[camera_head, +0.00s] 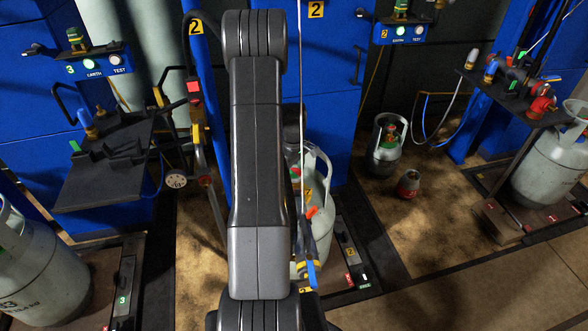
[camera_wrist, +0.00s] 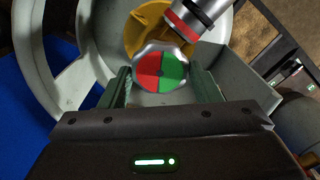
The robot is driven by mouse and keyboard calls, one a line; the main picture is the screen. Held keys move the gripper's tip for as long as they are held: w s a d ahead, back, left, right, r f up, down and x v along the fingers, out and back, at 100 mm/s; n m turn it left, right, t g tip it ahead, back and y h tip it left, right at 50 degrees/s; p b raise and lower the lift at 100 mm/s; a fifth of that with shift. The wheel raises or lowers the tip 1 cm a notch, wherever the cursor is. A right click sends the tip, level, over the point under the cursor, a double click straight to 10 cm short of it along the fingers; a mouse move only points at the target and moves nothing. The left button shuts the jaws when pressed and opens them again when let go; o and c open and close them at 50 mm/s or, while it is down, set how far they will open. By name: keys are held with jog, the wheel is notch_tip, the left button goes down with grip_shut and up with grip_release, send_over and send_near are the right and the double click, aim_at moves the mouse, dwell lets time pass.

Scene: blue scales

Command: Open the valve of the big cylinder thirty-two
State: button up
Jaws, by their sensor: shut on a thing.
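The valve knob (camera_wrist: 148,72) has a round face split into red and green parts. In the wrist view it sits between the two fingers of my gripper (camera_wrist: 163,85), which is shut on it. Around it is the pale grey collar of a big cylinder (camera_wrist: 52,65). A yellow fitting (camera_wrist: 143,30) and a silver connector with red and black bands (camera_wrist: 200,16) are just beyond the knob. In the head view my arm hides most of the middle big cylinder (camera_head: 324,180), and my gripper is hidden. I cannot read the number thirty-two.
Other big cylinders stand at the left (camera_head: 40,270) and right (camera_head: 548,165). A smaller grey cylinder (camera_head: 385,155) and a small red-topped one (camera_head: 408,184) stand on the floor right of my arm. Black shelves (camera_head: 105,165) with fittings project from blue cabinets. Floor at lower right is clear.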

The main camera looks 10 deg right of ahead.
aim_at(294, 173)
jog(key=n, duration=0.4)
jog(key=shift+n, duration=0.3)
jog(key=n, duration=0.4)
jog(key=shift+s+n, duration=0.1)
jog(key=shift+n, duration=0.3)
jog(key=o, duration=1)
notch_tip(294, 173, up, 14)
jog(key=p, duration=0.2)
jog(key=shift+p, duration=0.4)
jog(key=shift+f, duration=0.15)
